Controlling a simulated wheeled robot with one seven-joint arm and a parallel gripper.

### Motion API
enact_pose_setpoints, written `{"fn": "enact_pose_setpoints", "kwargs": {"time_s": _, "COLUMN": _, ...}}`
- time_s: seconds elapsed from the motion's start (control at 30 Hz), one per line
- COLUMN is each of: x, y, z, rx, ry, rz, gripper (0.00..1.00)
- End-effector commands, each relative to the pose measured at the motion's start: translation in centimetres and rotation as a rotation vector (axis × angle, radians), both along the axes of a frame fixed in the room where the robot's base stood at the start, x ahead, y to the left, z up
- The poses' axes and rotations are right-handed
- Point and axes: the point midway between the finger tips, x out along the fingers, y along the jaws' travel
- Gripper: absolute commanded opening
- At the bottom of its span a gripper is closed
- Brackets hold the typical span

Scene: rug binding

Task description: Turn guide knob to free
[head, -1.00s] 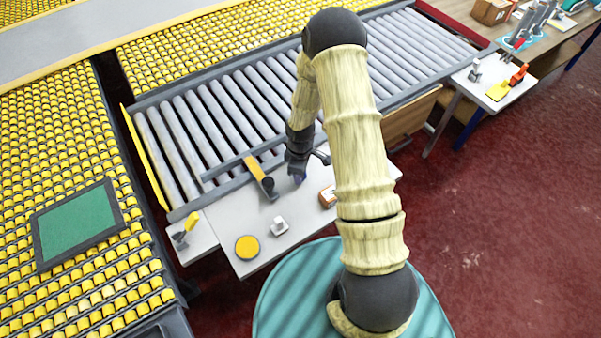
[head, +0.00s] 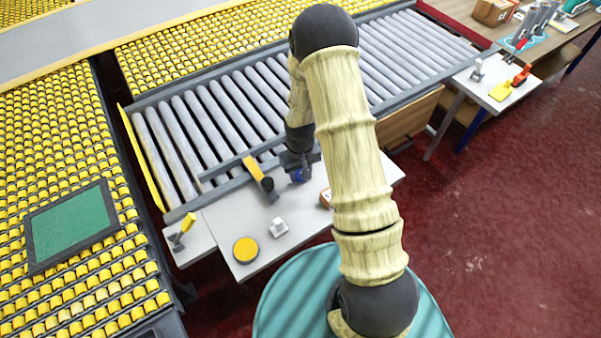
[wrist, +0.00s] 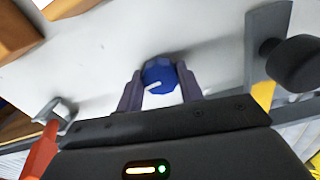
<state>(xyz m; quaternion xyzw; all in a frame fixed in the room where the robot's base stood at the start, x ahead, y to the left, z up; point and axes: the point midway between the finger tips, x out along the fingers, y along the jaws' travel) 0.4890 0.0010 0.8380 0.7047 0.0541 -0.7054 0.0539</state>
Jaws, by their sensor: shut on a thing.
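The guide knob is a round blue dial (wrist: 159,77) with a white pointer mark, on the pale table surface in the wrist view. The mark points to the left and slightly down in that view. My gripper (wrist: 160,71) is shut on the knob, one dark finger on each side. In the head view the blue knob (head: 298,176) shows just below my gripper (head: 297,168), partly covered by it. I cannot read any label for free beside the knob.
A yellow guide bar (head: 253,167) with a dark round end (head: 267,184) lies left of the knob. The roller conveyor (head: 215,125) runs behind.

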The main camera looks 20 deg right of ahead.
Motion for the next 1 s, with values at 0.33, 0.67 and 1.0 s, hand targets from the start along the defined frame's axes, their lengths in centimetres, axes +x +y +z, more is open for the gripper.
{"fn": "enact_pose_setpoints", "kwargs": {"time_s": 0.33, "x": 0.22, "y": -0.02, "z": 0.12, "rx": 0.000, "ry": -0.006, "rz": -0.112, "gripper": 0.14}}
{"fn": "enact_pose_setpoints", "kwargs": {"time_s": 0.67, "x": 0.23, "y": -0.05, "z": 0.14, "rx": 0.000, "ry": -0.007, "rz": -0.119, "gripper": 0.14}}
{"fn": "enact_pose_setpoints", "kwargs": {"time_s": 1.0, "x": 0.12, "y": -0.03, "z": 0.07, "rx": -0.001, "ry": -0.003, "rz": -0.117, "gripper": 0.59}}
